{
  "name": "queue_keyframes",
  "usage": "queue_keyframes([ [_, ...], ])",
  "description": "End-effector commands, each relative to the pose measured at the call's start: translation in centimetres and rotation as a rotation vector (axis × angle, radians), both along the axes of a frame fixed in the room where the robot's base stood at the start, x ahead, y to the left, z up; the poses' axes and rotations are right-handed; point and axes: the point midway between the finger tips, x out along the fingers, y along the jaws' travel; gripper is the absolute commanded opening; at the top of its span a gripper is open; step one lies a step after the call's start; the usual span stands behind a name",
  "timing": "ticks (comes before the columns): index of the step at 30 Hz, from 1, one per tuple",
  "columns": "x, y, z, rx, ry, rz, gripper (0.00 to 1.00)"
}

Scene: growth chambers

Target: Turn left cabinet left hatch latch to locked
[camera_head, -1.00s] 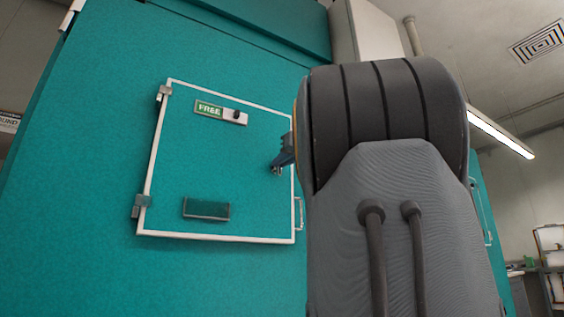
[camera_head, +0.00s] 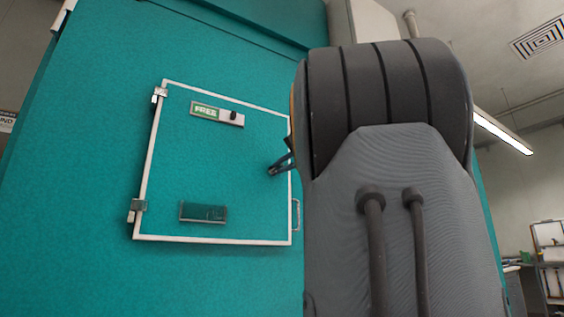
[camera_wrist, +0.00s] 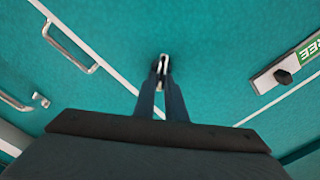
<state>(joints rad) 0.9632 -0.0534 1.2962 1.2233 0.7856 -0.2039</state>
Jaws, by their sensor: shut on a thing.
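The left hatch (camera_head: 225,165) is a teal panel with a white frame on the teal cabinet (camera_head: 80,200). My gripper (camera_head: 276,168) is at the hatch's right edge, partly hidden behind my arm. In the wrist view my gripper (camera_wrist: 161,78) is shut on the latch (camera_wrist: 163,61), a small pale metal piece by the white frame line. The fingers hide most of the latch, so its angle is hard to tell. A green sign reading FREE (camera_head: 206,112) with a black knob (camera_head: 234,115) sits at the hatch's top; the sign's edge also shows in the wrist view (camera_wrist: 311,54).
A metal bar handle (camera_head: 296,214) is below my gripper at the hatch's right side. Another handle (camera_wrist: 14,101) shows farther left in the wrist view. Hinges (camera_head: 138,205) are on the hatch's left. A dark green plate (camera_head: 203,212) is low on the hatch.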

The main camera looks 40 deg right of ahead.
Motion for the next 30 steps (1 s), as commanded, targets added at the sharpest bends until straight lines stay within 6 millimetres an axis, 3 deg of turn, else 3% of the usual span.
queue_keyframes([
  [18,-0.12,-0.34,-0.61,0.513,-0.124,-0.001,0.0],
  [30,-0.1,-0.35,-0.91,0.659,-0.159,-0.001,0.0],
])
